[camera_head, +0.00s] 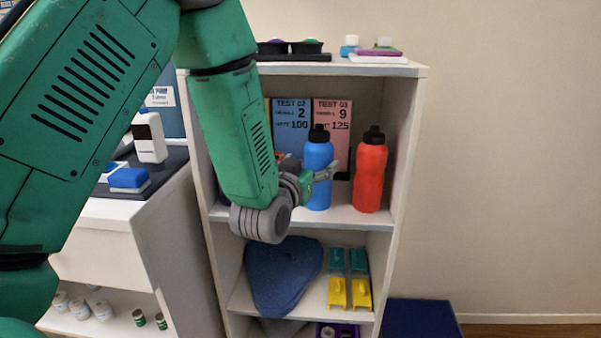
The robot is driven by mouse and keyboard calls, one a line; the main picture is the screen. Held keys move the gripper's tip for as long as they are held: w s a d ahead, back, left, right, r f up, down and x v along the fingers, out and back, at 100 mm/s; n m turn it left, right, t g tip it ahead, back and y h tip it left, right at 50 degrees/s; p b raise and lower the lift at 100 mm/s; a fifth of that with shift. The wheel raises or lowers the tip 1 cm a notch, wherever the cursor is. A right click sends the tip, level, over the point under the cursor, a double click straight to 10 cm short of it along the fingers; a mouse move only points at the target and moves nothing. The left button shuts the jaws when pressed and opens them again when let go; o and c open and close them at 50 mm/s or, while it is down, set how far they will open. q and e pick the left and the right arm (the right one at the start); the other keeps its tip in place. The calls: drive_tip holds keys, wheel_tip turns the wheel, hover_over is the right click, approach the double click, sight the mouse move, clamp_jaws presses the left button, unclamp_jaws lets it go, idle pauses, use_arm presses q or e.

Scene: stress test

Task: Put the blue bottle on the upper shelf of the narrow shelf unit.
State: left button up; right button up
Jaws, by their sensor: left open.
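The blue bottle (318,158) has a black cap and stands upright on the upper shelf (345,216) of the narrow shelf unit (409,150). A red bottle (370,172) with a black cap stands to its right on the same shelf. My left gripper (318,176) is open at the blue bottle's lower half, with a grey finger across its front right side. Part of the bottle is hidden by the gripper, and I cannot tell whether they touch. My right gripper is not in view.
Blue and pink cards (333,119) stand behind the bottles. A dark blue cloth-like item (282,275) and several teal and yellow pieces (349,292) lie on the shelf below. Small items, including a black tray (292,57), sit on the unit's top. A white cabinet (160,240) stands left.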

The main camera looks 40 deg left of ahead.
use_arm(q)
drive_tip(key=v, duration=0.8)
drive_tip(key=s+d+f+m+g+h, duration=0.15)
drive_tip(key=s+f+g, duration=0.35)
drive_tip(key=f, duration=0.8)
drive_tip(key=s+d+f+m+g+h, duration=0.1)
drive_tip(key=s+d+f+g+h, duration=0.25)
drive_tip(key=f, duration=0.95)
drive_tip(key=s+d+f+g, duration=0.1)
drive_tip(key=s+f+g, duration=0.3)
drive_tip(key=s, duration=0.5)
drive_tip(key=s+d+f+m+g, duration=0.1)
drive_tip(key=s+f+g, duration=0.3)
drive_tip(key=s, duration=0.6)
wheel_tip(320, 180, down, 3)
drive_tip(key=shift+r+y+p, duration=0.15)
drive_tip(key=shift+y+p, duration=0.15)
drive_tip(key=shift+p, duration=0.15)
wheel_tip(320, 180, up, 7)
drive_tip(key=p, duration=0.7)
drive_tip(key=shift+r, duration=0.15)
